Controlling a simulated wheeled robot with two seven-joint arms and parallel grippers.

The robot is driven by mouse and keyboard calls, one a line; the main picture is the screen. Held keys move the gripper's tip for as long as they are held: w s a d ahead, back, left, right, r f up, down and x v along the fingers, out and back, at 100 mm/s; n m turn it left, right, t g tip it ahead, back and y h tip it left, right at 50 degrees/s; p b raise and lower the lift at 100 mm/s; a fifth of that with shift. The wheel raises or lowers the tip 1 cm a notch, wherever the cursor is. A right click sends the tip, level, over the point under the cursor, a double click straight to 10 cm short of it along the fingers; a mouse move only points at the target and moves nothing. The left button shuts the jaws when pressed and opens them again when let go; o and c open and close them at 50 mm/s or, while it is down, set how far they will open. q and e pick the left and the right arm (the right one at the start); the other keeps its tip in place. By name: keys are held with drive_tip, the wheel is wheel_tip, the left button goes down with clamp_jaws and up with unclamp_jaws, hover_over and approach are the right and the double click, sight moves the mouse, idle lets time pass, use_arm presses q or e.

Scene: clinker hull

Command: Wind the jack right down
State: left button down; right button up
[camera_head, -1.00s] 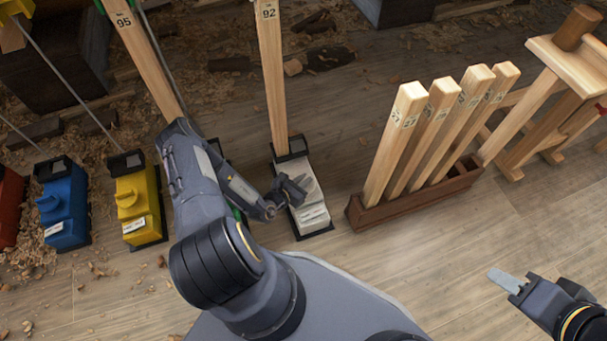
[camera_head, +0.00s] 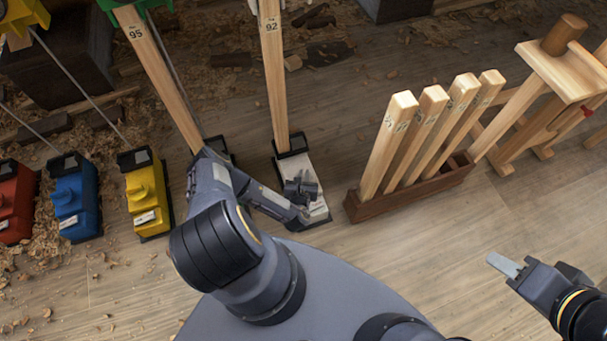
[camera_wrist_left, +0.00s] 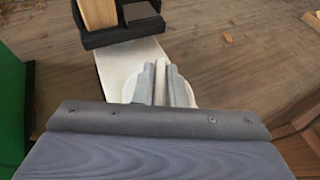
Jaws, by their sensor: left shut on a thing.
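A white jack (camera_head: 296,167) lies on the floor in the head view, with a black bracket (camera_head: 291,146) at its far end. A wooden post (camera_head: 272,75) marked 92 stands in that bracket. My left gripper (camera_head: 300,189) is over the jack's near end. In the left wrist view, its fingers (camera_wrist_left: 160,84) are shut on the upright fin of the jack's round white knob (camera_wrist_left: 131,89). The fingers hide part of the knob, and the arm hides part of the jack. My right gripper (camera_head: 503,265) is away over bare floor at the right, seemingly empty; its finger gap is unclear.
Yellow (camera_head: 147,198), blue (camera_head: 75,203) and red (camera_head: 14,206) jacks stand at the left. A brown rack (camera_head: 410,193) with several wooden posts is just right of the white jack. A wooden trestle (camera_head: 562,75) stands beyond it. Floor at the lower right is clear.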

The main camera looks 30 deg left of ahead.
idle(0.3)
use_arm(q)
drive_tip(key=c, duration=1.5)
unclamp_jaws()
drive_tip(key=shift+r, duration=0.1)
use_arm(e)
drive_tip(key=shift+r, duration=0.15)
